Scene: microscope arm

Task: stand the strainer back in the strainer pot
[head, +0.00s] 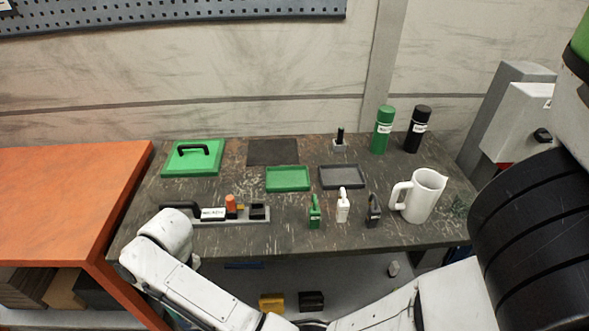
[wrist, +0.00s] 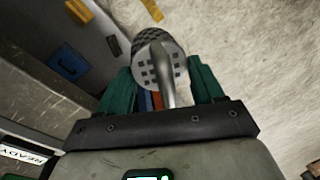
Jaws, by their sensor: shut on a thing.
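My gripper (wrist: 160,78) has its two green fingers on either side of a pale grey metal strainer (wrist: 148,72) in the wrist view. It is shut on it. The strainer has a perforated round face, a dark checkered rim and a smooth handle running down between the fingers. In the head view neither my gripper nor the strainer can be made out; my white arm is in the lower left. I cannot tell for certain which object is the strainer pot.
The dark workbench (head: 285,238) carries a labelled rack (head: 240,217), green tray (head: 289,179), grey tray (head: 341,176), green lid (head: 180,162), several small bottles, a white jug (head: 422,196) and two tall canisters. An orange table (head: 65,190) adjoins on the left.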

